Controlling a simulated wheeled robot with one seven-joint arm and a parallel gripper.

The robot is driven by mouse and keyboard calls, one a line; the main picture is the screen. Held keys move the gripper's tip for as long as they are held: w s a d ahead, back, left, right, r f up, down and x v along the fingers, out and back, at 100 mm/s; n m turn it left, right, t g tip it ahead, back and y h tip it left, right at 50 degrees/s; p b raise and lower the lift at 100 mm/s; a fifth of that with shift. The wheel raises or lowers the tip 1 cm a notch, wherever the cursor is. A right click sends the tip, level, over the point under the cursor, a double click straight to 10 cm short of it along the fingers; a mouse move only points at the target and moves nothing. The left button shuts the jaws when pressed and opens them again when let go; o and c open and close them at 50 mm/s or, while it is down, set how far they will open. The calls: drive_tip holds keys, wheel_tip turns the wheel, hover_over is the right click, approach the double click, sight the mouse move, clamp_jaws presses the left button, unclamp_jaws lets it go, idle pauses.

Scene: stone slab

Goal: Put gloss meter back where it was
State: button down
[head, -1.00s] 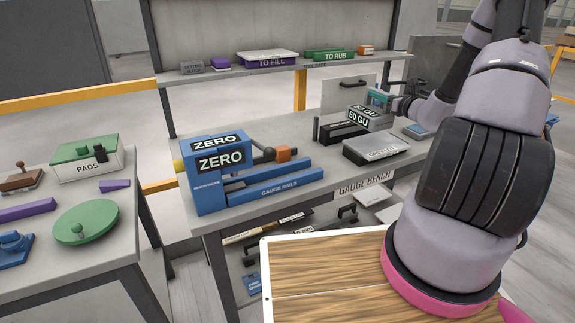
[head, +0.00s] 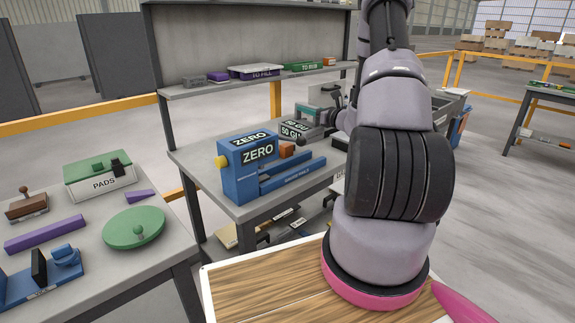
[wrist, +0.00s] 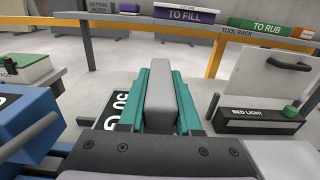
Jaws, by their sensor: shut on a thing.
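The gloss meter (head: 294,130) is a grey box with black labels reading 50 GU. It is at the back right of the gauge bench in the head view, behind the blue ZERO block. My gripper (wrist: 160,78) has teal fingers shut on an upright grey block, apparently the meter's grip. The meter's black 50 GU label (wrist: 115,108) shows left of the fingers in the wrist view. The meter's underside is hidden, so I cannot tell whether it touches the bench.
The blue ZERO gauge (head: 240,180) with its rails stands on the gauge bench (head: 196,160). Behind is the tool rack shelf (head: 200,88) with trays. A bed light box (wrist: 258,122) is right of the fingers. A side table (head: 150,265) holds pads and tools at left.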

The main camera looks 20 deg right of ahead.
sight(298, 120)
drive_tip(key=f, duration=0.5)
drive_tip(key=shift+a+f, duration=0.1)
drive_tip(key=shift+a, duration=0.1)
drive_tip(key=shift+f, duration=2.35)
drive_tip(key=shift+f, duration=0.2)
drive_tip(key=c, duration=0.6)
unclamp_jaws()
